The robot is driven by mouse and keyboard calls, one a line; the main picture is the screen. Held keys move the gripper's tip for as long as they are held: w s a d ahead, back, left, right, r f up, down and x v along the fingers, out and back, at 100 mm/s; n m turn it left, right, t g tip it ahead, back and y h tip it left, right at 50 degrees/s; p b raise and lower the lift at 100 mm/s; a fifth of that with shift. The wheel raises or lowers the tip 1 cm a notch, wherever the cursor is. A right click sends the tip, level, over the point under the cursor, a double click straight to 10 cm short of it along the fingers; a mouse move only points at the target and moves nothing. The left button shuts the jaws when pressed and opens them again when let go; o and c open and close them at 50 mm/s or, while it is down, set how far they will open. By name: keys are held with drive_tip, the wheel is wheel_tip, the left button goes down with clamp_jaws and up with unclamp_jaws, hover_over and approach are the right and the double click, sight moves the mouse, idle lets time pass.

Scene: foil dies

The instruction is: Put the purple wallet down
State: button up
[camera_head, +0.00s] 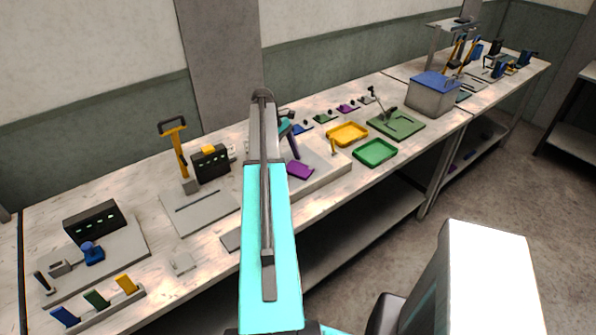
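A dark purple upright slab, which looks like the purple wallet (294,147), shows just right of my arm, tilted, above the pale raised board on the bench. My gripper (286,126) is at its upper end, mostly hidden behind my arm, with only a small teal and dark part showing. The slab appears to hang from or touch it. The fingers are too small and covered to tell whether they are shut on it. A flat, brighter purple piece (299,170), perhaps a tray, lies on the pale board just below the slab.
A yellow tray (347,133) and a green tray (376,153) lie to the right. A green base with a lever (396,124) and a grey bin with a blue lid (433,95) stand beyond. A dark box (210,163) and a yellow-handled tool (178,155) stand left.

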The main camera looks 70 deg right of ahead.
drive_tip(key=c, duration=1.2)
drive_tip(key=shift+r, duration=0.1)
drive_tip(key=shift+r+b, duration=1.15)
drive_tip(key=shift+r, duration=0.45)
drive_tip(key=shift+s+a+r+b, duration=0.25)
drive_tip(key=shift+s+a+b, duration=0.55)
drive_tip(key=shift+s+a, duration=1.1)
drive_tip(key=shift+s+a+r+b, duration=0.3)
drive_tip(key=shift+s+a+b, duration=0.5)
drive_tip(key=shift+s+a, duration=1.1)
drive_tip(key=shift+s+a+r+b, duration=0.25)
drive_tip(key=shift+s+a+b, duration=0.8)
drive_tip(key=shift+a, duration=1.35)
drive_tip(key=shift+s, duration=0.25)
